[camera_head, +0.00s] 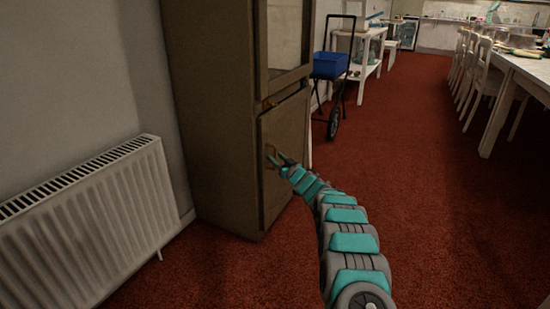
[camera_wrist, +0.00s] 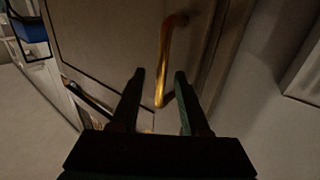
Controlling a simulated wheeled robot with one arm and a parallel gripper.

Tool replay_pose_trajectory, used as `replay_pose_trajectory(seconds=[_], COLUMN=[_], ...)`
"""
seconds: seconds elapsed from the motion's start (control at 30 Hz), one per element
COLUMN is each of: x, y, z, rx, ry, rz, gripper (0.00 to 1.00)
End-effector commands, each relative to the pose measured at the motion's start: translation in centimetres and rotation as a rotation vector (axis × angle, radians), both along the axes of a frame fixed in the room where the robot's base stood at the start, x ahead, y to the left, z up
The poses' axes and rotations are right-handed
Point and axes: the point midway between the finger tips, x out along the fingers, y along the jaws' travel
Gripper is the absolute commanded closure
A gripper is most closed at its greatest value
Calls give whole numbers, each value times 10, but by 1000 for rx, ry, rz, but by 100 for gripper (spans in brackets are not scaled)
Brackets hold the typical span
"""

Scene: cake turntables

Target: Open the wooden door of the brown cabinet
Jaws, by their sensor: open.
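The brown cabinet (camera_head: 215,110) stands against the wall in the head view. Its lower wooden door (camera_head: 290,140) looks closed or nearly so; I cannot tell which. Above it is an upper door (camera_head: 290,38) with a pale panel. A brass-coloured bar handle (camera_wrist: 165,65) on the lower door (camera_wrist: 105,45) shows in the wrist view. My gripper (camera_head: 277,158) is at the lower door. In the wrist view its two fingers (camera_wrist: 160,74) are apart, with the handle's lower end in line with the gap between them. I cannot tell whether they touch it.
A white radiator (camera_head: 90,215) stands left of the cabinet. Right of it are a cart with a blue crate (camera_head: 330,65) and a white shelf table (camera_head: 358,45). A long table (camera_head: 520,70) with chairs is at the right. Red carpet (camera_head: 420,200) is clear between.

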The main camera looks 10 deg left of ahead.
Motion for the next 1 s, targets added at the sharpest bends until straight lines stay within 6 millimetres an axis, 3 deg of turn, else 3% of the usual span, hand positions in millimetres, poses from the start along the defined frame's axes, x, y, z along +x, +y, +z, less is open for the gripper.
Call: replay_pose_trajectory(seconds=[0.63,1.0], x=[12,12], y=[10,10], z=[0,0], rx=[2,2], ry=[0,0], rz=[1,1], gripper=[54,95])
